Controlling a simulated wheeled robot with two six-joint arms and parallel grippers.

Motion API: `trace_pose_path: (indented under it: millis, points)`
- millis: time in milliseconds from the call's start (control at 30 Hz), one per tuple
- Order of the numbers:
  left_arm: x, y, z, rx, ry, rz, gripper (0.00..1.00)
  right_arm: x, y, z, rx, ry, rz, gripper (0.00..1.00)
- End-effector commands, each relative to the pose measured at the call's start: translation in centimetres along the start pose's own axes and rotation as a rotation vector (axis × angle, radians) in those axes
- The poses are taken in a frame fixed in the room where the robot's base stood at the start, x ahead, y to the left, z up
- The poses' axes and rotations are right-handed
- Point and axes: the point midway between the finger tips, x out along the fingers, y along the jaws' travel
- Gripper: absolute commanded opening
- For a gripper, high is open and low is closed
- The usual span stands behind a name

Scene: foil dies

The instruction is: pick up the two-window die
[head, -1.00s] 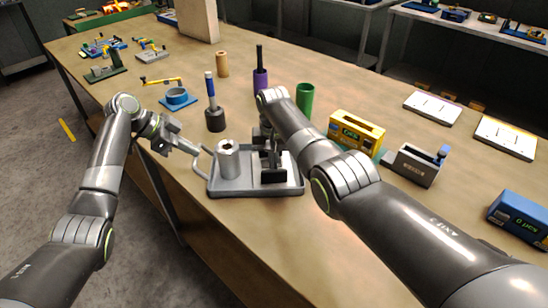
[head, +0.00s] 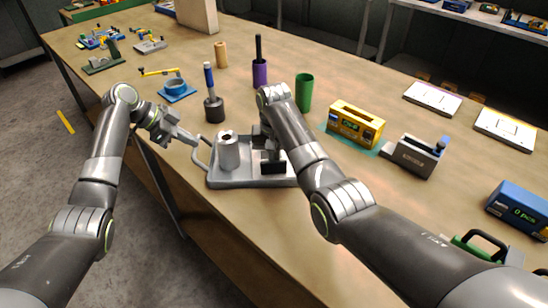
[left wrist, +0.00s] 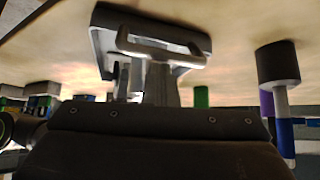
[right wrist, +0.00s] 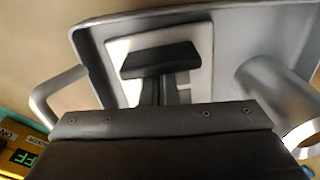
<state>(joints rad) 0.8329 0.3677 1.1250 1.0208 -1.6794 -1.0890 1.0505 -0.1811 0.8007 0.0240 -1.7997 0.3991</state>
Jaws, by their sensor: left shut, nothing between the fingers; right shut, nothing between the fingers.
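A grey metal tray (head: 222,182) with side handles lies near the table's front edge. A hollow grey cylinder (head: 229,155) stands in its left part. In its right part a dark block (head: 273,162) shows; in the right wrist view this block (right wrist: 160,60) is in front of a pale square plate (right wrist: 198,55). I cannot make out two windows, so I cannot tell which thing is the two-window die. My right gripper (head: 267,138) is shut, pointing down at the dark block. My left gripper (head: 195,140) is shut and empty, close to the tray's left handle (left wrist: 160,50); contact is unclear.
Behind the tray stand a blue-handled tool (head: 213,108), a purple holder (head: 260,75) and a green cup (head: 304,92). To the right are a yellow device (head: 355,124), a grey box (head: 413,157) and a blue device (head: 517,203). The front right tabletop is partly clear.

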Motion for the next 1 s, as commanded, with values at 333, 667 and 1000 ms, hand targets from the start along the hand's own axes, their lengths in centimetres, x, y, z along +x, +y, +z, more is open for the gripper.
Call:
trace_pose_path:
  millis: [333, 667, 1000]
  points:
    - [0.3, 0.1, 0.4, -0.006, -0.004, 0.004, 0.0, 0.2, -0.1, 0.8, -0.002, -0.001, -0.001, 0.0]
    - [0.3, 0.1, 0.4, -0.007, -0.005, 0.004, 0.0, 0.1, 0.0, 2.7, 0.0, -0.001, 0.0, 0.0]
    - [0.3, 0.1, 0.5, -0.009, -0.007, 0.003, 0.0, 0.2, 0.0, 2.8, 0.0, -0.004, 0.001, 0.0]
